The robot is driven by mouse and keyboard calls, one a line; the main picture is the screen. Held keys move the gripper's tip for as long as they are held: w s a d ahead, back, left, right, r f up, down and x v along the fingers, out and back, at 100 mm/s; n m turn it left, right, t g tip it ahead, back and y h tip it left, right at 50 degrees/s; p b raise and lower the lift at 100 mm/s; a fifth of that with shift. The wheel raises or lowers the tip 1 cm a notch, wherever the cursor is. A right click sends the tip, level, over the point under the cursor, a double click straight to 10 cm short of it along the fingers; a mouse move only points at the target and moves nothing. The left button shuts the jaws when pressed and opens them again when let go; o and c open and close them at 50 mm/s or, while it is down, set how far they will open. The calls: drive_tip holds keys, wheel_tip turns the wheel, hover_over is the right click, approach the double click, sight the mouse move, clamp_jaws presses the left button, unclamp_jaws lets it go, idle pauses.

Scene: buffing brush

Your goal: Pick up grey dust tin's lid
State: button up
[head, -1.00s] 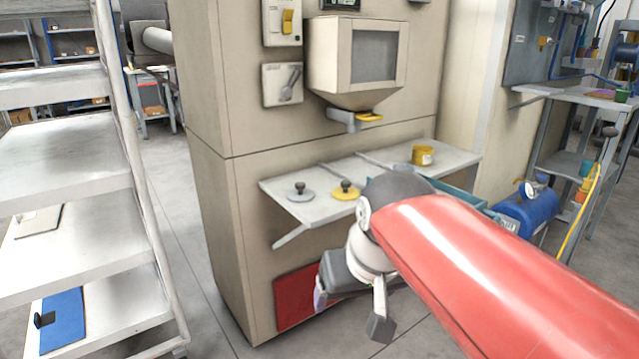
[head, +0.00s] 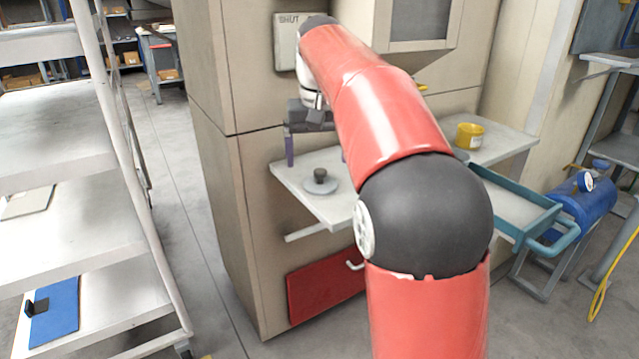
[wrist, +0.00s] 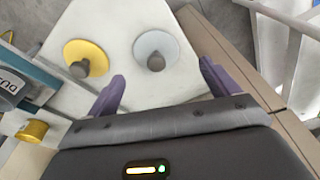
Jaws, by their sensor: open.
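The grey lid (head: 320,183) is a flat disc with a dark knob, lying flat on the pale shelf (head: 400,190) near its left end. It also shows in the wrist view (wrist: 157,52), top centre. My gripper (head: 317,153) is open and empty above the lid, fingers pointing down. In the wrist view its purple fingers (wrist: 162,74) are spread wide, with the lid ahead between their lines and apart from both. A grey round thing with partial lettering (wrist: 10,88), perhaps the tin, is cut off at the left edge.
A yellow lid (wrist: 86,57) with a dark knob lies beside the grey one; my arm hides it in the head view. A yellow tin (head: 469,136) stands farther right. A teal drawer (head: 535,222) juts out at right. The cabinet wall (head: 245,180) backs the shelf.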

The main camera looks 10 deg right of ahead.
sight(320, 170)
drive_tip(key=f, duration=0.1)
drive_tip(key=f+b, duration=0.1)
drive_tip(key=f, duration=0.3)
drive_tip(key=shift+w+d, duration=0.3)
drive_tip(key=shift+w, duration=0.05)
drive_tip(key=shift+r, duration=0.1)
drive_tip(key=c, duration=1)
